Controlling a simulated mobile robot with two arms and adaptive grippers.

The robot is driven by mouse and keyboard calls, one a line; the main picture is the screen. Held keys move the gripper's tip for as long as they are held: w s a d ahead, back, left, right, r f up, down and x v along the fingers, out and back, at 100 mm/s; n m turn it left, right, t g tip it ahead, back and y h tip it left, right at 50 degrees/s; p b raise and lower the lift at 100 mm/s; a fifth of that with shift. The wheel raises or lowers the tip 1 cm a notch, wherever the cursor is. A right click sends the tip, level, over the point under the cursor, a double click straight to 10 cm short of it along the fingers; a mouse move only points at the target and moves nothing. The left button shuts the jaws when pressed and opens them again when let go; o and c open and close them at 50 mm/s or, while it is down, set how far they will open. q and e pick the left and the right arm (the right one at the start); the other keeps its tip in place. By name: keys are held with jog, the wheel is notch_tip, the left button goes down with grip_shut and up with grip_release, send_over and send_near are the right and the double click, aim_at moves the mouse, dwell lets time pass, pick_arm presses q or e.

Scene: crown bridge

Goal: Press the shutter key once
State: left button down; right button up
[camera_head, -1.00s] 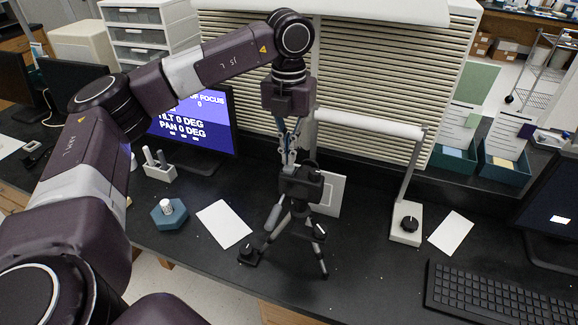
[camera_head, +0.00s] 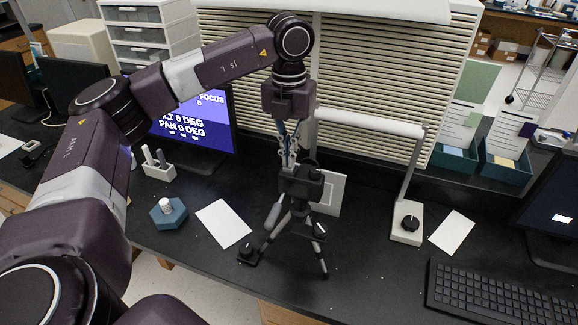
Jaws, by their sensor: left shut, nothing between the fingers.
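A black camera (camera_head: 302,186) sits on a small tripod (camera_head: 295,225) on the dark bench. My left gripper (camera_head: 287,166) points straight down, its fingers shut and empty, with the tips at the top of the camera. I cannot tell whether the tips touch it. The shutter key is too small to make out, near or behind the fingers. My right gripper is not in view.
A lamp with a knobbed base (camera_head: 407,222) stands right of the tripod. White cards (camera_head: 223,223) lie on the bench. A teal hexagonal block (camera_head: 168,214) is at left, a keyboard (camera_head: 500,293) at right front. A slatted panel (camera_head: 390,75) stands behind.

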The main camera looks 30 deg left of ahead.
pick_arm(q)
jog(key=shift+f, duration=0.4)
jog(key=shift+r, duration=0.1)
jog(key=shift+r+p, duration=2.35)
jog(key=shift+r, duration=1.15)
jog(key=shift+f, duration=0.1)
